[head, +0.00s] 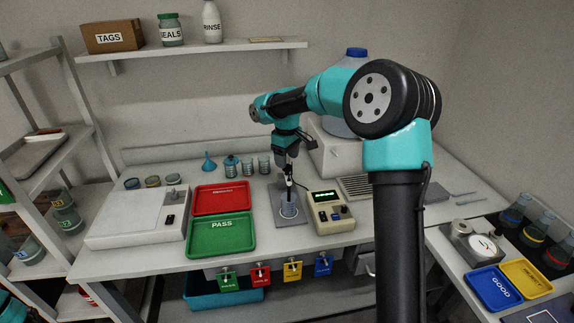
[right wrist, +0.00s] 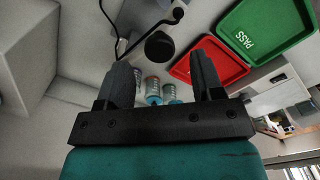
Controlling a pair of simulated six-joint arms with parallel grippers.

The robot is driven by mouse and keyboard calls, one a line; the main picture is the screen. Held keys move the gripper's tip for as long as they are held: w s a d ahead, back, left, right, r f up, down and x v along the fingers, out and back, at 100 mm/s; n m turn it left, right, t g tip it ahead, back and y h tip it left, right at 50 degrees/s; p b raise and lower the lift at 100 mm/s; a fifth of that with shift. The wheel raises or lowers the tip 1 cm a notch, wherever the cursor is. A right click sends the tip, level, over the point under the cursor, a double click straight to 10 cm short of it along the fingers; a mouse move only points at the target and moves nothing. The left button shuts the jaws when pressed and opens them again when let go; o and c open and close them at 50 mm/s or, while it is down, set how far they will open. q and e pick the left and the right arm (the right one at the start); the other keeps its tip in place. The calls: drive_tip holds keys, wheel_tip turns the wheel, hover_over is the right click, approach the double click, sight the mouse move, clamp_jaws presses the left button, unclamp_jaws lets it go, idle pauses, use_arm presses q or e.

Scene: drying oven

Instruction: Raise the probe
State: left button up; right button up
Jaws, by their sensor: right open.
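The dark probe (head: 289,184) stands upright on the bench, its lower end down at the clear beaker (head: 289,209). The beaker sits on a grey stand plate (head: 285,220). My right gripper (head: 291,153) points down just above the probe's top, open and holding nothing. In the right wrist view my right gripper (right wrist: 163,62) shows two spread black fingers. A round black cap (right wrist: 159,45) with a cable, likely the probe's top, shows between and beyond them. I cannot tell if a finger touches it. My left gripper is not in view.
A meter (head: 331,213) with a lit green display stands right of the plate. A red tray (head: 221,198) and a green PASS tray (head: 220,236) lie to its left. Several small beakers and a blue funnel (head: 208,160) stand behind. A large white box is close by at right.

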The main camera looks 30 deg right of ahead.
sight(287, 179)
drive_tip(key=shift+f, duration=1.6)
clamp_jaws()
